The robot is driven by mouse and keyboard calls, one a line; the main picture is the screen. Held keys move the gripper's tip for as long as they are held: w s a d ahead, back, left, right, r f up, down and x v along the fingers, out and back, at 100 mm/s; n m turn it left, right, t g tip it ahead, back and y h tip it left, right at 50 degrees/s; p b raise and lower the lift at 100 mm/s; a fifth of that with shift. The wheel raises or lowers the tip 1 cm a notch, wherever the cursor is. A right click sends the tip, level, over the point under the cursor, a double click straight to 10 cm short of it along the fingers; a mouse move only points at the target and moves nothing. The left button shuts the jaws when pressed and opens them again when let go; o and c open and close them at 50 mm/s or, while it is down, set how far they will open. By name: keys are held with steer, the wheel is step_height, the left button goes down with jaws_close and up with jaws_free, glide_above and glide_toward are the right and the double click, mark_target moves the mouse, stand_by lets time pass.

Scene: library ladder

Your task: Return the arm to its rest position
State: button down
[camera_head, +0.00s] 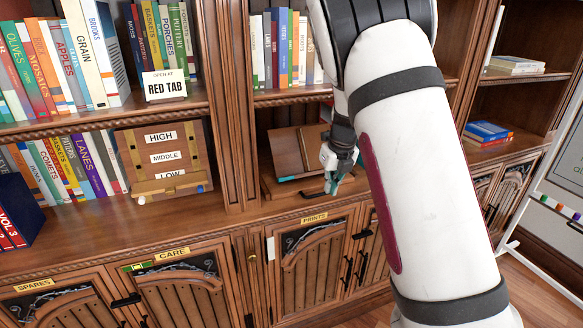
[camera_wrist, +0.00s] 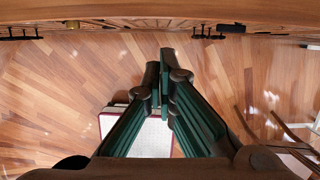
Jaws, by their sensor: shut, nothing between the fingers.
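My gripper (camera_head: 333,184) is in front of the middle bay of the wooden bookcase, just above the counter ledge. It is empty. In the wrist view my gripper (camera_wrist: 164,82) shows its dark green fingers with the tips together, over the wood floor (camera_wrist: 230,85). My white arm (camera_head: 415,160) reaches across the right half of the head view and hides part of the shelves and cupboards behind it.
A wooden book stand (camera_head: 300,150) is close behind my gripper. A box labelled HIGH, MIDDLE, LOW (camera_head: 195,135) stands to the left. Cupboard doors (camera_head: 180,295) with black handles are below. A whiteboard (camera_head: 565,150) stands at far right.

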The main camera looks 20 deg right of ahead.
steer(key=s+a+r+n+y, duration=0.1)
steer(key=s+a+r+n, duration=0.4)
steer(key=s+r+n, duration=0.25)
steer(key=s+a+r+n+y, duration=0.1)
steer(key=s+a+r+n, duration=0.4)
steer(key=s+r+n, duration=0.3)
steer(key=s+a+r+n+h+p, duration=0.1)
steer(key=s+n, duration=0.9)
steer(key=s, duration=0.1)
steer(key=s+a+n+t+h, duration=0.1)
steer(key=s+a+n, duration=0.1)
steer(key=s+n, duration=0.8)
steer(key=shift+s+r+p, duration=0.35)
steer(key=shift+s, duration=0.15)
